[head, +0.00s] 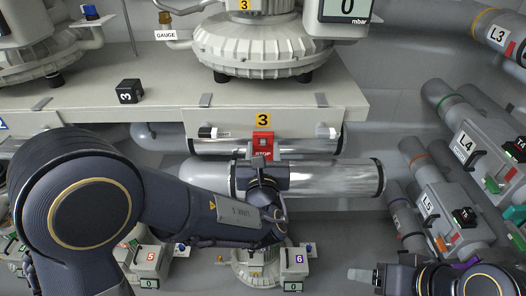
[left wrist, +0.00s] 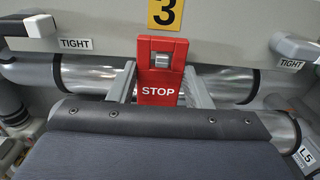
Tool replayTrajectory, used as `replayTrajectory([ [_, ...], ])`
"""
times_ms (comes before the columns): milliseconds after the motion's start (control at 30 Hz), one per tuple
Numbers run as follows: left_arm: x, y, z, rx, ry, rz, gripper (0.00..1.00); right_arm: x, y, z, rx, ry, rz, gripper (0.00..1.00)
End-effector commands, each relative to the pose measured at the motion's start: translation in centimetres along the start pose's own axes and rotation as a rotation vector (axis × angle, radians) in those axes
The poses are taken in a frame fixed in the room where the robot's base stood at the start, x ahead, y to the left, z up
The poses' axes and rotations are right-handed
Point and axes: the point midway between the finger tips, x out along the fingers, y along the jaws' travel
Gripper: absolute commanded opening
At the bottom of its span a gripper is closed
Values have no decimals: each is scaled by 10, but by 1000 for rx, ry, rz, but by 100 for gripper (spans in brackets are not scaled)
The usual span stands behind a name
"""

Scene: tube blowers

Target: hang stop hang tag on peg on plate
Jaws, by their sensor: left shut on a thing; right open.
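The red STOP hang tag (head: 263,154) is upright in front of the machine's edge, below the yellow number 3 label. It also shows in the left wrist view (left wrist: 158,92), where the fingers of my left gripper (left wrist: 160,88) hold it by its two sides. A short grey metal peg (left wrist: 161,60) shows at the tag's upper part, against a red backing (left wrist: 161,43). I cannot tell whether the tag rests on the peg. In the head view my left wrist hides the fingertips. My right gripper (head: 362,274) is open and empty at the bottom right.
Another shiny pipe (head: 335,178) lies at my left wrist. Pipes with valve boxes (head: 468,140) crowd the right.

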Motion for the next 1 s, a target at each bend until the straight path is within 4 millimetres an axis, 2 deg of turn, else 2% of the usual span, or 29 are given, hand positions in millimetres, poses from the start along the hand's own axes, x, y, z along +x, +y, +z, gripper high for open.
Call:
replayTrajectory([
  [267, 0, 0, 0, 0, 0, 0, 23, 0, 0, 0, 0, 0, 0, 65],
  [300, 0, 0, 0, 0, 0, 0, 47, 0, 0, 0, 0, 0, 0, 65],
  [500, 0, 0, 0, 0, 0, 0, 70, 0, 0, 0, 0, 0, 0, 65],
  [767, -2, 0, 0, 0, 0, -1, 70, 0, 0, 0, 0, 0, 0, 65],
  [867, -10, -1, -1, -1, -1, -3, 70, 3, 1, 1, 0, 0, 0, 65],
  [1000, -33, -1, -2, 0, -1, -4, 70, 8, 4, 4, 0, 0, 0, 65],
])
